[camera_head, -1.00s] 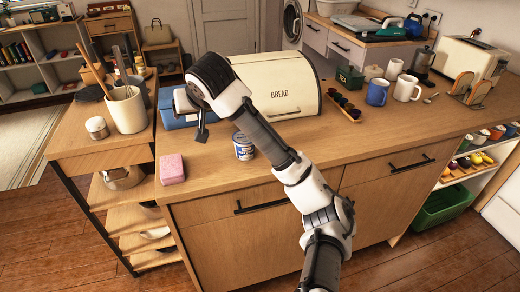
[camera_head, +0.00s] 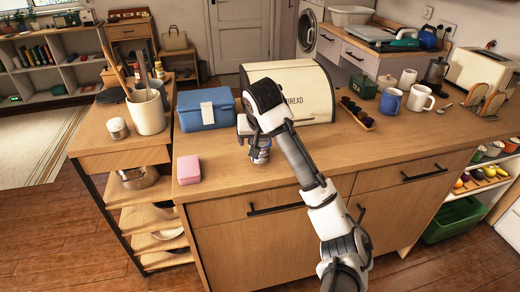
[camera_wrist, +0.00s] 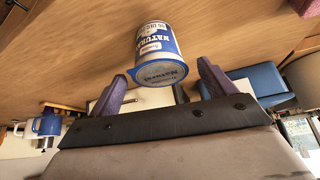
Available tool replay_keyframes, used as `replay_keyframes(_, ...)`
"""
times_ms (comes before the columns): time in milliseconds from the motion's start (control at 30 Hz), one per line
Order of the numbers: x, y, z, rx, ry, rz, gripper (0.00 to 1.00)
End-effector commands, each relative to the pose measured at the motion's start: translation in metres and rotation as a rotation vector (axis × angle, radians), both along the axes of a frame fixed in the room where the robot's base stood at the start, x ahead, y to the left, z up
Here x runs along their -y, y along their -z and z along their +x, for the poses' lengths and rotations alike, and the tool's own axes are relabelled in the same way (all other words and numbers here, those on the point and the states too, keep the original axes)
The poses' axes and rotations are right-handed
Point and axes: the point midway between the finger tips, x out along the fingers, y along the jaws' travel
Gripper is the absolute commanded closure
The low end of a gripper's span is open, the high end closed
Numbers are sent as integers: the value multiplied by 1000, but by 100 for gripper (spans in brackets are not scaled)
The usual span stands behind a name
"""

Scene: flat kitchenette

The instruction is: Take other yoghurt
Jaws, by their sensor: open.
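A small white and blue yoghurt cup (camera_head: 260,152) stands on the wooden counter (camera_head: 340,160), in front of the bread bin. My gripper (camera_head: 250,138) is right at the cup and partly hides it in the head view. In the wrist view, the yoghurt cup (camera_wrist: 157,52) shows its blue-and-white label and lid, just beyond the purple fingers. My gripper (camera_wrist: 163,84) is open there, with a finger on either side of the cup's near end. I cannot tell whether a finger touches it.
A blue box (camera_head: 206,112) stands close to the left of my gripper, with the cream bread bin (camera_head: 315,88) behind. A pink block (camera_head: 188,169) lies at the front left edge. A tray of dark cups (camera_head: 357,112) and mugs (camera_head: 391,101) stand right. The front right counter is clear.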

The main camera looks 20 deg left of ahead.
Motion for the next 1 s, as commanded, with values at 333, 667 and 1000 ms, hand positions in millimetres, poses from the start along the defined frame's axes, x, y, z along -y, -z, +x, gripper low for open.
replay_keyframes(333, -6, 41, 15, -2, 0, -2, 17)
replay_keyframes(667, -7, 48, 18, 0, 0, 0, 19)
replay_keyframes(1000, -8, 48, 18, 0, 0, 0, 63)
